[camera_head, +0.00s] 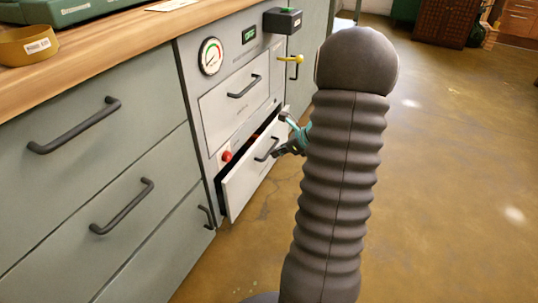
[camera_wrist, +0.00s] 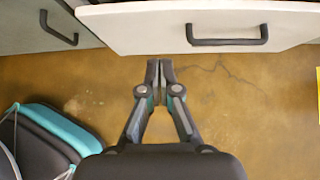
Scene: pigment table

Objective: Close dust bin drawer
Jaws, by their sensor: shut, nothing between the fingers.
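The dust bin drawer (camera_head: 240,188) is the lower white drawer of the grey panel. In the head view it stands partly open, with a dark gap above its front. Its front (camera_wrist: 140,25) and dark handle (camera_wrist: 228,38) also show in the wrist view. My gripper (camera_wrist: 160,66) is shut and empty, with its fingertips below the drawer front in the picture and left of the handle. In the head view my gripper (camera_head: 282,150) is beside the drawer front, partly hidden behind my arm. I cannot tell whether it touches the drawer.
A closed white drawer (camera_head: 234,95) sits above, under a round gauge (camera_head: 210,56). A red knob (camera_head: 227,156) is by the gap. A yellow lever (camera_head: 290,59) sticks out at upper right. Grey drawers (camera_head: 90,150) stand at left. The floor (camera_head: 450,170) at right is clear.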

